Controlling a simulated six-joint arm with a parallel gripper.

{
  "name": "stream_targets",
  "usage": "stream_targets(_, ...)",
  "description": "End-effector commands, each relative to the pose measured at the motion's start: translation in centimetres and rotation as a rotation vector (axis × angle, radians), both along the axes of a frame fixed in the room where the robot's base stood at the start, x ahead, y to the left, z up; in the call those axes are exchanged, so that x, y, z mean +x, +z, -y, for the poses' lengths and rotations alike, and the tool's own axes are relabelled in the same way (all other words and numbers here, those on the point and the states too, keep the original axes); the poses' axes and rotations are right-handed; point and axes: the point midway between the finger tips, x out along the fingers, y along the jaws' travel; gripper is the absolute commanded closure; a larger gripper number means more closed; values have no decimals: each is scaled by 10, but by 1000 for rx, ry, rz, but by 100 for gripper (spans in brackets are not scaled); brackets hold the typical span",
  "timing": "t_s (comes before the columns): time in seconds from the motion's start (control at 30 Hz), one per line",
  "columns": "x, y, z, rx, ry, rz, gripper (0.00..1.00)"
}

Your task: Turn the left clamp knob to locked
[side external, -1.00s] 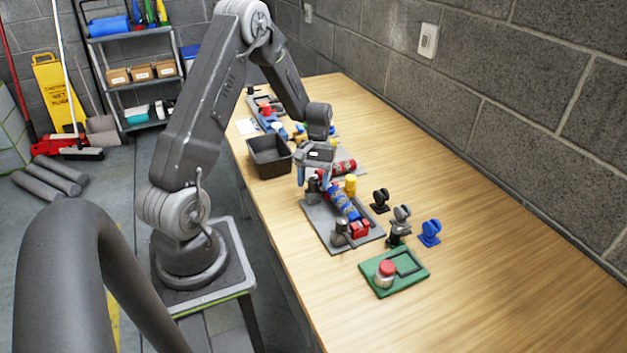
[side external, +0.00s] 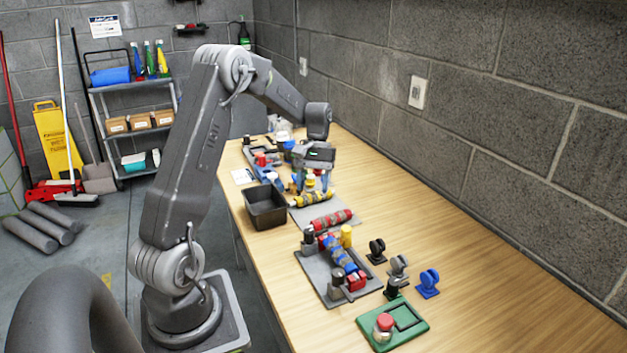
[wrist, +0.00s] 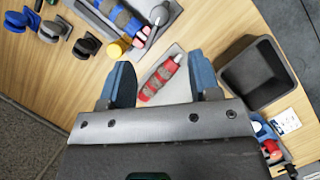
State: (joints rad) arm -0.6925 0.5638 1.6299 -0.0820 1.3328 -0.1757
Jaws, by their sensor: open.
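A grey clamp fixture (side external: 318,268) holds a blue-and-grey patterned roll (side external: 337,252) on the table. Dark cylindrical posts stand at its far end (side external: 309,237) and near end (side external: 337,284), with red blocks (side external: 356,280) beside the near one. A yellow knob (side external: 346,235) stands at the far right; the wrist view also shows it (wrist: 117,47). I cannot tell which part is the left clamp knob or how it is turned. My gripper (side external: 312,188) is open and empty, beyond the fixture. Its blue fingers (wrist: 160,92) straddle a red-and-grey roll (wrist: 160,80) in the wrist view, with no visible contact.
The red-and-grey roll (side external: 332,219) and a yellow-and-grey roll (side external: 312,200) lie beyond the fixture. A black bin (side external: 265,207) stands left. Black, grey and blue (side external: 428,283) clips stand right. The right tabletop is clear.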

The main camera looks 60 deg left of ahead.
Motion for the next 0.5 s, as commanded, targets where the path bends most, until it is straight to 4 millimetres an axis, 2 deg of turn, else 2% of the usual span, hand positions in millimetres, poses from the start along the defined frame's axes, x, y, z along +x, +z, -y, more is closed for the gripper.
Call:
stream_targets(0.13,2,8,-3,1,1,0,43)
stream_targets(0.37,2,9,-3,0,1,0,43)
stream_targets(0.5,2,8,-3,-5,-14,8,54)
